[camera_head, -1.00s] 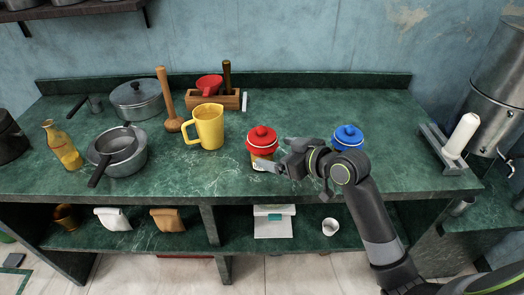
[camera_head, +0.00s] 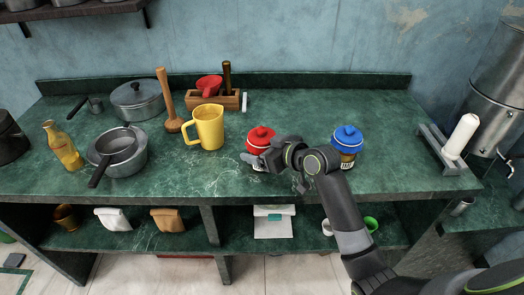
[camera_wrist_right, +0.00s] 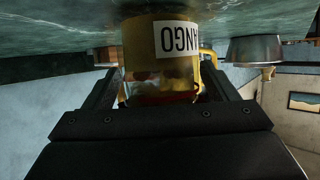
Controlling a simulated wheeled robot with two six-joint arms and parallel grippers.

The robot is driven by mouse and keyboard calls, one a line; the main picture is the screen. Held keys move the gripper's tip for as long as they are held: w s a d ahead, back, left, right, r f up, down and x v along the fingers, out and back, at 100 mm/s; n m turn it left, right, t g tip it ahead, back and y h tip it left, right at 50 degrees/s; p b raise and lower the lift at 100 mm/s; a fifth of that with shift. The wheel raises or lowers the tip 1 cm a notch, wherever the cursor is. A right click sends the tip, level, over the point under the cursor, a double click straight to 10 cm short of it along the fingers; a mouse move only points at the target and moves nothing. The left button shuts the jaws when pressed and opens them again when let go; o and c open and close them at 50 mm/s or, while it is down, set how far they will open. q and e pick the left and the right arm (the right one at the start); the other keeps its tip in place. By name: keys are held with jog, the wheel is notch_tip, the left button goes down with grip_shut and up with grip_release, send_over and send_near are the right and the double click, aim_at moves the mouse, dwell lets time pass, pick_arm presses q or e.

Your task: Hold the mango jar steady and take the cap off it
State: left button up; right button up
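The mango jar has a red lid (camera_head: 260,137) and stands on the green counter in the head view. Its lower body is mostly hidden by my right gripper (camera_head: 252,161). In the right wrist view, which is upside down, the jar (camera_wrist_right: 158,70) is yellowish with a white label reading "NGO". It lies between the two fingers of my right gripper (camera_wrist_right: 162,85), one on each side. The fingers are close to its sides, but I cannot tell whether they press on it. The red lid is on the jar. My left gripper is not in view.
A jar with a blue lid (camera_head: 347,138) stands right of the mango jar, close behind my right arm. A yellow jug (camera_head: 208,128) stands to the left. Pots, a bottle (camera_head: 62,148) and a pestle (camera_head: 168,108) are farther left. The counter front between is clear.

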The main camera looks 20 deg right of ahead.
aim_at(262, 126)
jog(key=c, duration=1.1)
notch_tip(262, 126, up, 10)
jog(key=shift+r+p, duration=0.1)
jog(key=shift+p, duration=0.25)
